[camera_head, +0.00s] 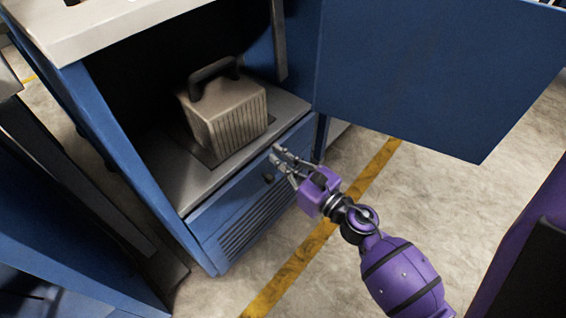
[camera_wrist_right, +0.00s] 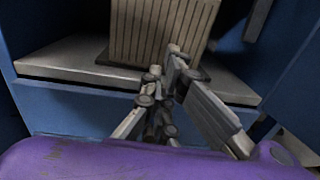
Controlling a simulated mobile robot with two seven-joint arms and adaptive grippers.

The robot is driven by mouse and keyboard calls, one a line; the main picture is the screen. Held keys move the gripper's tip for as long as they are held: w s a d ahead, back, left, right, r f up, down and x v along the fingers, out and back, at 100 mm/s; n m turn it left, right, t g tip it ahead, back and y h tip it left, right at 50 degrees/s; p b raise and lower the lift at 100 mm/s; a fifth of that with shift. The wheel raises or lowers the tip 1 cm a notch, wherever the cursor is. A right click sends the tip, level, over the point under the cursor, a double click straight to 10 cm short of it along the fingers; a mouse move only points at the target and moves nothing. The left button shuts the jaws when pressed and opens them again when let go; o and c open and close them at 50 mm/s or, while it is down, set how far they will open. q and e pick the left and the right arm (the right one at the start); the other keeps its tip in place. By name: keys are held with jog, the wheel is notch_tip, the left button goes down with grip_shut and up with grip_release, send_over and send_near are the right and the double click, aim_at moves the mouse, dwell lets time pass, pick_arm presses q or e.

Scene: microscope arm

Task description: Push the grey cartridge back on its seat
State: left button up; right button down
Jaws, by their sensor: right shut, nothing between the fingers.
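The grey cartridge (camera_head: 228,113) is a ribbed box with a dark handle on top. It stands upright on a dark seat (camera_head: 201,151) on the cabinet's grey shelf (camera_head: 178,186). In the right wrist view the cartridge's ribbed front (camera_wrist_right: 158,30) shows at the top, beyond the fingers. My right gripper (camera_head: 277,152) is shut and empty, in front of the shelf's front edge and apart from the cartridge. Its fingers also show in the right wrist view (camera_wrist_right: 174,62). My left gripper is not in view.
The blue cabinet's door (camera_head: 440,75) stands open on the right. A dark knob (camera_head: 269,178) and a vented panel (camera_head: 245,222) are below the shelf. The blue left wall (camera_head: 115,135) bounds the opening. Open floor with a yellow line (camera_head: 290,270) lies in front.

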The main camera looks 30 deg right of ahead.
aim_at(245, 134)
jog(key=x, duration=1)
jog(key=x, duration=0.7)
jog(key=shift+w+a+f+b, duration=0.1)
jog(key=shift+w+a+b, duration=0.05)
jog(key=shift+w+b, duration=0.15)
jog(key=shift+s, duration=0.1)
